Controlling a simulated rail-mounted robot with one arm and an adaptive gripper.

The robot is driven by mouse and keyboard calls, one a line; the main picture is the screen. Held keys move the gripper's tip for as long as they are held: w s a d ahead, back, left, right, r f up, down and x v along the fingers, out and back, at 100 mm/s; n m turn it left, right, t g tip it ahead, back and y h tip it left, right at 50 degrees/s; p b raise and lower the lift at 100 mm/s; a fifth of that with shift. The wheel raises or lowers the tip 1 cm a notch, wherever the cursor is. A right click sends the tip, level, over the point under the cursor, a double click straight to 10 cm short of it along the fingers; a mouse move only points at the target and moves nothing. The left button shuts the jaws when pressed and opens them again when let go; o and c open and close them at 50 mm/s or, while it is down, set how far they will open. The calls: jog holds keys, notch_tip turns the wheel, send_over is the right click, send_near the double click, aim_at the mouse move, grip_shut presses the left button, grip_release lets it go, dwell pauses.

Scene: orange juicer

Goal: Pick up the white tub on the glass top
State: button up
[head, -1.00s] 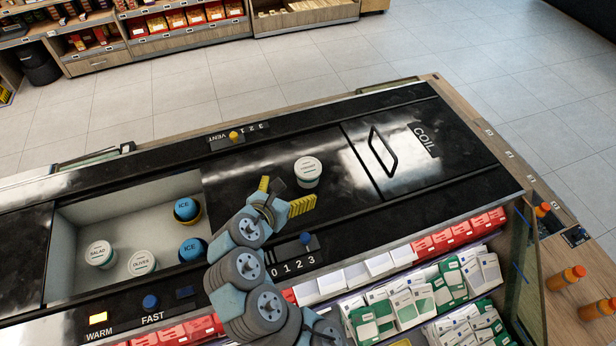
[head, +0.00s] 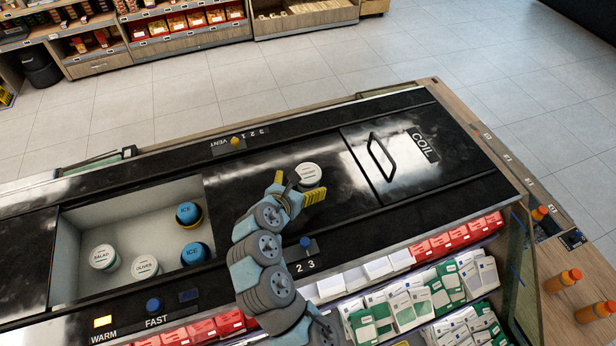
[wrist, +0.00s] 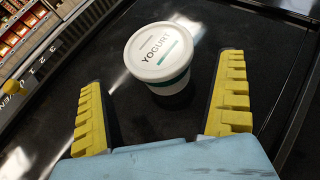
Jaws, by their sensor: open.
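The white tub (head: 309,176) stands upright on the black glass top (head: 330,215). In the wrist view the tub (wrist: 160,52) shows a white lid reading YOGURT and a green band on its side. My gripper (head: 296,187) is open, with yellow ribbed fingers, just left of and in front of the tub. In the wrist view the gripper (wrist: 160,95) has one finger on each side, and the tub lies ahead between them, toward the far ends of the fingertips. Nothing is held. In the head view my fingers hide part of the tub's lower side.
Left of the glass top is an open well (head: 82,215) holding a SALAD tub (head: 103,257), an OLIVES tub (head: 145,267) and two blue ICE tubs (head: 189,214). A raised black handle (head: 381,157) stands right of the tub. A blue knob (head: 305,243) is near the front edge.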

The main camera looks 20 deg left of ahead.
aim_at(308, 178)
jog(key=shift+p+x, duration=0.6)
jog(key=shift+x, duration=0.95)
jog(key=shift+w+d+f, duration=0.15)
jog(key=shift+w+f, duration=0.1)
jog(key=shift+w, duration=0.4)
jog(key=c, duration=1.4)
